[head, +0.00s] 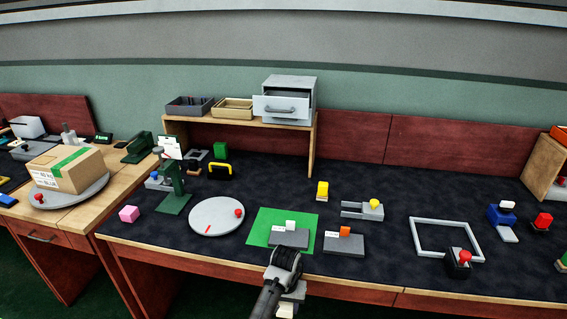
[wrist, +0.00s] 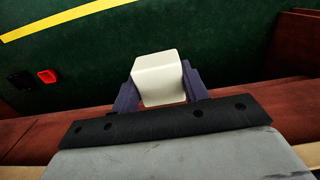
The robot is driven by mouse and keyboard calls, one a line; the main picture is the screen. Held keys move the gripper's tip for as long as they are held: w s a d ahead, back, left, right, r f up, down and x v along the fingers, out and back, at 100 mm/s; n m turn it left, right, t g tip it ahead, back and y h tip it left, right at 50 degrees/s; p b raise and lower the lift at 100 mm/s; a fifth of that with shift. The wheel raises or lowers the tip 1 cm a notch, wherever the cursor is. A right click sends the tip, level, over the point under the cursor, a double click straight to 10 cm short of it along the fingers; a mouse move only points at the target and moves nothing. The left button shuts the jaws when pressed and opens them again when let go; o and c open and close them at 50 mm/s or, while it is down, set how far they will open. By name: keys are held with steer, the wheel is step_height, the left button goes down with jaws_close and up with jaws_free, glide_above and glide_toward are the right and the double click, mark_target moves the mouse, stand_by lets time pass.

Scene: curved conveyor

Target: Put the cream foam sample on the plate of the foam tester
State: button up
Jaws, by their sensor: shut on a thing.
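The cream foam sample (wrist: 160,78) is a pale block between the dark fingers of my gripper (wrist: 160,92) in the wrist view. The fingers are shut on its two sides. In the head view my gripper (head: 290,299) is low in the middle, in front of the desk's front edge, with part of the cream block showing beneath my wrist. A dark green upright stand (head: 174,190) on the left of the desk may be the foam tester. I cannot make out its plate clearly. A pink block (head: 129,214) lies to the left of the stand.
A round grey disc (head: 215,217) with a red knob lies right of the stand. A green mat (head: 268,220) and grey blocks lie behind my gripper. A grey frame (head: 418,233) lies at right. A shelf (head: 240,120) stands at the back. Dark bare desktop lies between these things.

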steer(key=s+f+n+b, duration=0.1)
steer(key=s+f+b, duration=0.1)
steer(key=s+f, duration=0.4)
step_height(320, 180, down, 6)
steer(key=shift+a+r+n, duration=0.2)
steer(key=shift+a+n, duration=0.05)
steer(key=shift+n, duration=0.15)
steer(key=shift+s+a, duration=0.1)
steer(key=shift+a, duration=0.15)
